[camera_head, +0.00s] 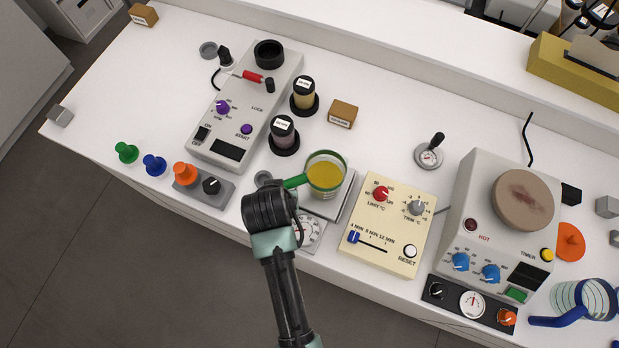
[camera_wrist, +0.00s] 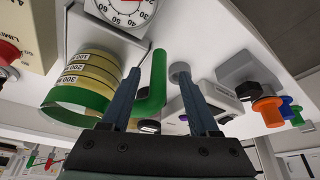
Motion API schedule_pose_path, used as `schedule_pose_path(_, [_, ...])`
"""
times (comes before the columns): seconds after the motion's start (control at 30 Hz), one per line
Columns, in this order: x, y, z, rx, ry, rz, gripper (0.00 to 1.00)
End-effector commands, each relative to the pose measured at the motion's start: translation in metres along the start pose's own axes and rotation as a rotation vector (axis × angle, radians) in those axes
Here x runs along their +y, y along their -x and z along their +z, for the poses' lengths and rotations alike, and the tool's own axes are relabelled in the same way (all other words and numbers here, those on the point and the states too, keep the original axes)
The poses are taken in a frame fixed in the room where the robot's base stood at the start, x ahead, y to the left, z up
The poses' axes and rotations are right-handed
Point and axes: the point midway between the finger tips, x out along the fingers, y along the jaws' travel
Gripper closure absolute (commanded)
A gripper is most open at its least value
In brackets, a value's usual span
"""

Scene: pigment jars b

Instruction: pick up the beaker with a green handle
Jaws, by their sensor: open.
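The beaker (camera_head: 326,176) holds yellow liquid and has a green rim and a green handle (camera_head: 295,182) pointing left. It stands on a small scale (camera_head: 341,207). In the wrist view the beaker (camera_wrist: 85,85) shows at the left with volume marks, tilted in the picture. My gripper (camera_head: 271,207) is at the handle's end in the head view, its fingertips hidden there. In the wrist view my gripper (camera_wrist: 157,75) is open, with the green handle (camera_wrist: 151,88) between its fingers, nearer the left one. I cannot tell whether either finger touches it.
Two dark-lidded jars (camera_head: 283,133) stand behind the beaker, near a brown box (camera_head: 342,114). A cream control box (camera_head: 387,223) is close on the right. A grey device (camera_head: 245,107) and coloured knobs (camera_head: 154,164) are left. A blue-handled beaker (camera_head: 583,299) stands far right by a hot plate (camera_head: 497,218).

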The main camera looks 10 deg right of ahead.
Motion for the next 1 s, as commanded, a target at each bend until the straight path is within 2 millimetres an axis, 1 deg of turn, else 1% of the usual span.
schedule_pose_path(0.2, [0.002, -0.026, 0.000, -0.002, 0.002, 0.001, 0.39])
schedule_pose_path(0.3, [0.002, -0.034, 0.001, -0.001, 0.002, 0.000, 0.39])
schedule_pose_path(0.4, [0.002, -0.037, 0.001, 0.001, 0.002, 0.000, 0.39])
schedule_pose_path(0.63, [0.002, -0.038, 0.001, 0.001, 0.002, 0.000, 0.39])
schedule_pose_path(0.77, [0.002, -0.038, 0.001, 0.001, 0.002, 0.000, 0.62])
schedule_pose_path(0.8, [0.002, -0.038, 0.001, 0.001, 0.002, 0.000, 0.69])
schedule_pose_path(0.87, [0.002, -0.038, 0.001, 0.001, 0.002, 0.000, 0.80])
schedule_pose_path(0.9, [0.002, -0.037, 0.001, 0.001, 0.002, 0.000, 0.87])
schedule_pose_path(0.97, [0.002, -0.037, 0.001, 0.001, 0.002, 0.000, 0.98])
schedule_pose_path(1.0, [0.002, -0.037, 0.001, 0.001, 0.002, 0.000, 1.00])
